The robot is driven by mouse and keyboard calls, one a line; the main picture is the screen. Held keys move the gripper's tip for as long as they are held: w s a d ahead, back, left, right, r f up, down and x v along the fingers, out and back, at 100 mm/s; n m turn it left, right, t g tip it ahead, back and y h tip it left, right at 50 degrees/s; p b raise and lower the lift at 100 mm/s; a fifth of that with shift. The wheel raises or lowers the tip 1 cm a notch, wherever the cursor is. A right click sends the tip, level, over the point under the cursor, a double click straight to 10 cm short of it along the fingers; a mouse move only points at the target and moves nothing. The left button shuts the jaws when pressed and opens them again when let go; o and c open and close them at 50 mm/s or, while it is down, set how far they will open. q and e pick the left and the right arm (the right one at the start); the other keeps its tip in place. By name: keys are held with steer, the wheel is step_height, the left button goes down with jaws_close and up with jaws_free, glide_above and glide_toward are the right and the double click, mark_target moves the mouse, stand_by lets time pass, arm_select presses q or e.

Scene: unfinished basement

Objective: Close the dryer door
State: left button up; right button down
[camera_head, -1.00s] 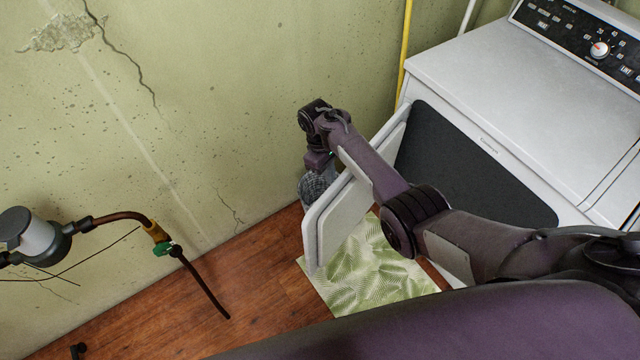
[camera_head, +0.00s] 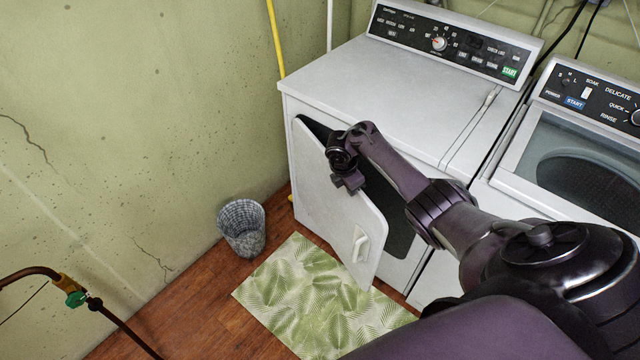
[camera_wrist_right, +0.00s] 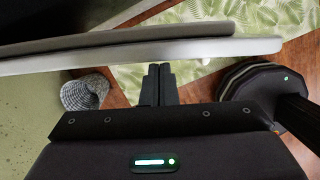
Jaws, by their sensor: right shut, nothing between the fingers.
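The white dryer (camera_head: 400,90) stands against the wall in the head view. Its door (camera_head: 330,205) is hinged at the left and stands partly open, with a dark opening showing behind it. A white handle (camera_head: 361,243) is on the door's outer face. My right arm reaches over the door, and my right gripper (camera_head: 348,182) is at the outer face near the door's upper part. In the right wrist view my gripper (camera_wrist_right: 158,84) has its fingers together, with nothing between them, close to the door's edge (camera_wrist_right: 150,52). My left gripper is not in view.
A washer (camera_head: 570,150) stands right of the dryer. A woven basket (camera_head: 242,228) stands by the wall on the wooden floor. A green leaf-patterned mat (camera_head: 300,295) lies below the door. A pipe with a green valve (camera_head: 75,298) juts in at lower left.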

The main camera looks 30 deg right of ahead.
steer(key=d+n+b, duration=0.2)
steer(key=d+b, duration=0.3)
steer(key=d, duration=0.5)
steer(key=shift+d+n+t, duration=0.35)
steer(key=shift+n+t, duration=0.05)
steer(key=shift+s, duration=0.1)
steer(key=p+v, duration=1)
steer(key=shift+p, duration=0.35)
steer(key=shift+s+f, duration=0.1)
